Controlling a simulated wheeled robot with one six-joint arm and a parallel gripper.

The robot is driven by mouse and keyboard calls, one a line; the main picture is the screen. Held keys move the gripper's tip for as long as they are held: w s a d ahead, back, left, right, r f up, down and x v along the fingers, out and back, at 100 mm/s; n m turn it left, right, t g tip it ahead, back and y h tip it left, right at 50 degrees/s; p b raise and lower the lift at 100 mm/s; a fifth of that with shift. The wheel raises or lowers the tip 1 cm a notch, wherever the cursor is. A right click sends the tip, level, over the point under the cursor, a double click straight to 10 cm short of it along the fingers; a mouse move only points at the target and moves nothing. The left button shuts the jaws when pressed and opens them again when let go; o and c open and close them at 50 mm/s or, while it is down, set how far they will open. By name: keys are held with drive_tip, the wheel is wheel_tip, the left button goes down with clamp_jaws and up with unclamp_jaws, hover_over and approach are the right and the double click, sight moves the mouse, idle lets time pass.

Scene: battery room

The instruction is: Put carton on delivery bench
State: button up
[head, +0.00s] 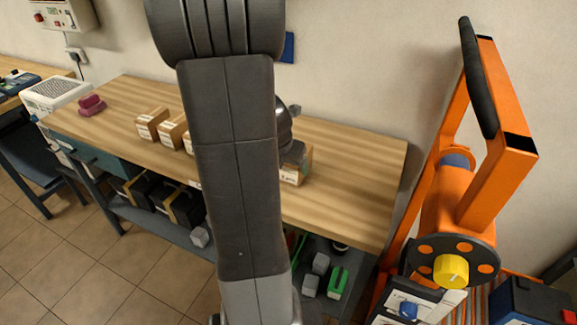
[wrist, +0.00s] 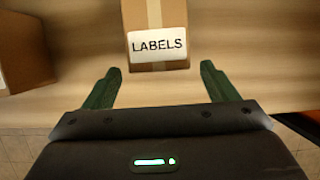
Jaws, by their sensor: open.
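A cardboard carton (wrist: 157,15) with a white label reading "LABELS" stands on the wooden bench in the wrist view. My gripper (wrist: 161,68) is open and empty, its green fingers pointing at the carton's near side, one to each side of it. In the head view this carton (head: 291,177) is mostly hidden behind my arm and gripper (head: 294,152). Several other cartons (head: 151,123) stand in a row farther left on the bench (head: 350,160). I cannot tell from the frames which bench is the delivery bench.
Part of another carton (wrist: 25,55) shows at the left of the wrist view. A dark red object (head: 91,105) lies at the bench's left end. An orange machine (head: 470,190) stands close on the right. The bench's right end is clear. A lower shelf holds dark batteries (head: 180,208).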

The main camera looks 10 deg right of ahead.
drive_tip(key=p+v, duration=0.1)
drive_tip(key=v, duration=0.8)
